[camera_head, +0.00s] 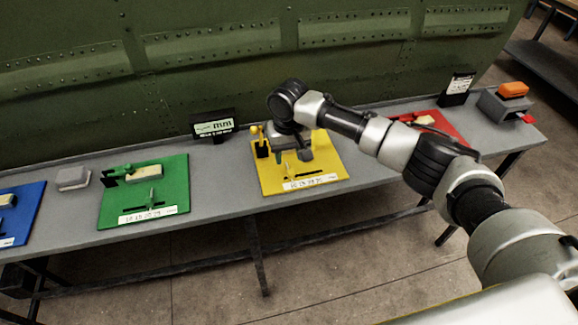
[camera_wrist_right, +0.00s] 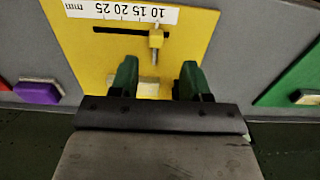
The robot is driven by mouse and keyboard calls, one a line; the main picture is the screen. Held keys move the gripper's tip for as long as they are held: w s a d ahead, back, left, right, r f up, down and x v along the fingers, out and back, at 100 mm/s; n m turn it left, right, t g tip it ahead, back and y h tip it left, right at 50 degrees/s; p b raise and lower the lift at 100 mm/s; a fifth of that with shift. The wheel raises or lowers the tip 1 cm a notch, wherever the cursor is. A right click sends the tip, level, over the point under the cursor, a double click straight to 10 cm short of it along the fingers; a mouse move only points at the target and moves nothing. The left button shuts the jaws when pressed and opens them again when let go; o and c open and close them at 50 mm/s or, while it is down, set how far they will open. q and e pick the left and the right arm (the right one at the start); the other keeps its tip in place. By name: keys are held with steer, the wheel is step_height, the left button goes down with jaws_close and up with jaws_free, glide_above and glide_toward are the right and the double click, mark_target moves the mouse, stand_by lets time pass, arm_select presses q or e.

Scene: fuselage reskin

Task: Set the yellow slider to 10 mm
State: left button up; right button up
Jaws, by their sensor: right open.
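The yellow board (camera_head: 327,172) lies on the grey bench and also shows in the right wrist view (camera_wrist_right: 196,25). Its white scale strip (camera_wrist_right: 120,11) reads 10 to 25 mm. The yellow slider (camera_wrist_right: 156,37) stands in the dark slot beside the strip, near the slot's right end in that view. Its exact reading is too small to tell. My right gripper (camera_wrist_right: 158,82) is open over the board, its two green-tipped fingers apart, with the slider beyond the fingertips and untouched. In the head view the right gripper (camera_head: 292,152) partly hides the board. My left gripper is out of view.
A green board (camera_head: 175,185) and a blue board (camera_head: 25,210) lie to the left, a red board (camera_head: 445,127) to the right. A black "mm" sign (camera_head: 213,127) stands behind. The green riveted fuselage wall (camera_head: 200,70) rises behind the bench.

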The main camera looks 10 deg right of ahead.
mark_target(289, 172)
step_height(289, 172, up, 4)
stand_by(0.5)
